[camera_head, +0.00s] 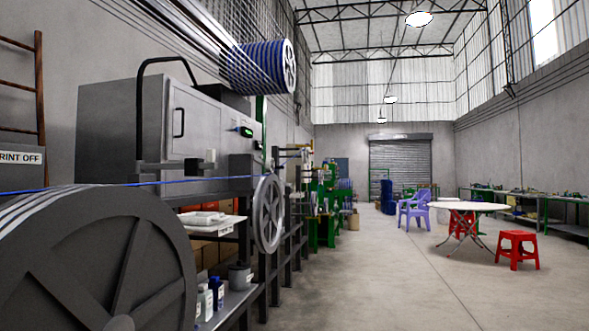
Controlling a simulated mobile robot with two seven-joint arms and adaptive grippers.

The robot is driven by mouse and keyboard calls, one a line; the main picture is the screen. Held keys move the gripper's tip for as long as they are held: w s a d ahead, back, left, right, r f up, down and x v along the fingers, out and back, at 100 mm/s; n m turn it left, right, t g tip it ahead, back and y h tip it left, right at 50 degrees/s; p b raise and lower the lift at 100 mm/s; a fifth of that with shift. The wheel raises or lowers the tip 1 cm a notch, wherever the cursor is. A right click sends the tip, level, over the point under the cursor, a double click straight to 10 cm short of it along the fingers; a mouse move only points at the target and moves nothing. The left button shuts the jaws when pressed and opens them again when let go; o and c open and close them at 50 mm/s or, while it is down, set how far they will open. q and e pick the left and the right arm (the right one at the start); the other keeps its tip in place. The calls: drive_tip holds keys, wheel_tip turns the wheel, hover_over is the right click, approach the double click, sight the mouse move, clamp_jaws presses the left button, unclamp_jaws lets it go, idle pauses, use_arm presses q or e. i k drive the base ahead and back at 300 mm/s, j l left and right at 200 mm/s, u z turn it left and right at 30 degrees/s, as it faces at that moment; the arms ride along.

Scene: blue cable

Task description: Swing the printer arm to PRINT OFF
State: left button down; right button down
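A white label reading "PRINT OFF", its left end cut by the frame, is on a grey panel (20,158) at the far left edge. A grey cabinet-like machine (130,125) with a black tubular handle (141,120) and a small green display (246,132) stands right of it. A blue cable (100,187) runs across below the cabinet. A small bracket with a pale bottle-like part (210,156) sits at the cabinet's lower front. I cannot tell which part is the printer arm. Neither of my grippers is in view.
A large dark reel (130,235) fills the lower left. A spoked wheel (268,213) and a blue cable spool (262,68) are further back. Shelves hold bottles (217,290). Red stools (517,248), a round table (470,206) and purple chairs (414,211) stand right. Open concrete floor (375,280) lies between.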

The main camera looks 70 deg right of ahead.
sight(193, 167)
drive_tip(key=z, duration=1.55)
drive_tip(key=u, duration=0.35)
drive_tip(key=i+l+u, duration=0.15)
drive_tip(key=l+u, duration=1.25)
drive_tip(key=l, duration=0.65)
drive_tip(key=k+l+u, duration=0.1)
drive_tip(key=l, duration=0.45)
drive_tip(key=k+l, duration=0.1)
drive_tip(key=l, duration=1)
drive_tip(key=k+l, duration=0.15)
drive_tip(key=l, duration=0.85)
drive_tip(key=k+l, duration=0.15)
drive_tip(key=l, duration=0.3)
drive_tip(key=i+u, duration=0.05)
